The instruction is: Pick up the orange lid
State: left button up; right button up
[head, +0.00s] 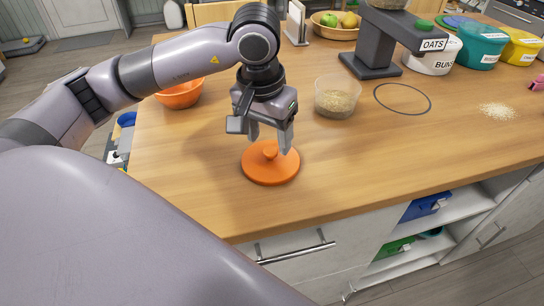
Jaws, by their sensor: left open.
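The orange lid (270,173) lies flat on the wooden counter near its front left part, with its round knob upward. My left gripper (270,145) is above the lid, pointing down, with its two fingers apart around or just over the knob. I cannot tell whether a finger touches it. The fingers hide part of the lid's far edge. My right gripper is not seen.
An orange bowl (180,94) stands behind my left arm. A clear container of grain (336,98) stands just right of my gripper, beside a dark ring (402,98). A dispenser (380,40) and labelled tubs (481,46) are farther back.

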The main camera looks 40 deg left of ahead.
aim_at(271, 150)
pick_arm(q)
jog(key=f, duration=0.3)
jog(key=shift+w+a+f, duration=0.1)
jog(key=shift+w+f, duration=0.05)
jog(key=shift+w, duration=0.15)
jog(key=shift+c, duration=0.3)
jog(key=c, duration=1.1)
jog(key=shift+o, duration=0.2)
